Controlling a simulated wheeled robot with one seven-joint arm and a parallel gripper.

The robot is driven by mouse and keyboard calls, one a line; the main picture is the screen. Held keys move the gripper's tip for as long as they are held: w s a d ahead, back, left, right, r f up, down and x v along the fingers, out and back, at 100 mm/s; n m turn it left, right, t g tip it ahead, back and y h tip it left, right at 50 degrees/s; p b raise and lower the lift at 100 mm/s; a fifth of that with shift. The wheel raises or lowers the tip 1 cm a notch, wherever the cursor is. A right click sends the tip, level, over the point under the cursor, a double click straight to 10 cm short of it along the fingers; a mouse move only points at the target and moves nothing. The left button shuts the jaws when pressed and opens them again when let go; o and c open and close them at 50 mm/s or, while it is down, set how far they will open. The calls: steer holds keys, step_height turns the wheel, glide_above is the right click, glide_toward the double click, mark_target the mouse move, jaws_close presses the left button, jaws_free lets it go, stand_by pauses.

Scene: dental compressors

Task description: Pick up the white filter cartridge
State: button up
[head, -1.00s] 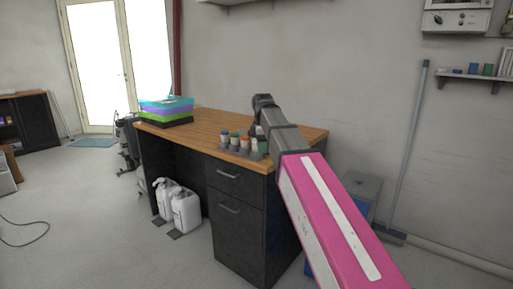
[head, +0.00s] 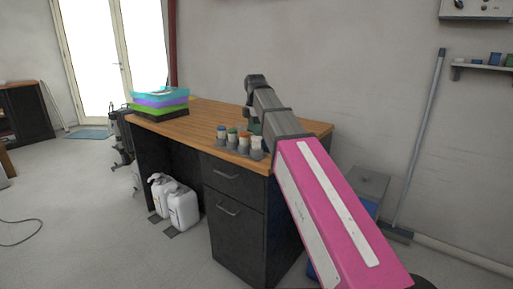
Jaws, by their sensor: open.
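A row of small cartridges in grey holders stands at the front edge of the wooden desktop. The one at the right end looks plain white and is likely the white filter cartridge (head: 257,142). Beside it stand pale ones with orange (head: 244,137), green (head: 232,133) and blue (head: 221,131) tops. My arm reaches over the desk from the right. My gripper (head: 251,119) hangs at its far end, just above and behind the row, apparently empty. Its fingers are mostly hidden by my arm, so its exact gap to the cartridge cannot be told.
Stacked coloured trays (head: 160,101) stand on the left of the desk (head: 190,115). White jugs (head: 183,208) stand on the floor below. A blue-grey bin (head: 369,188) is right of the desk. A pole (head: 420,140) leans on the wall. The middle desktop is clear.

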mark_target(257, 137)
steer(key=shift+w+d+f, duration=0.1)
steer(key=shift+d+f, duration=0.05)
steer(key=shift+f, duration=1.15)
steer(key=shift+w+d+f, duration=0.1)
steer(key=shift+f, duration=1.2)
steer(key=shift+c, duration=0.3)
steer(key=c, duration=0.7)
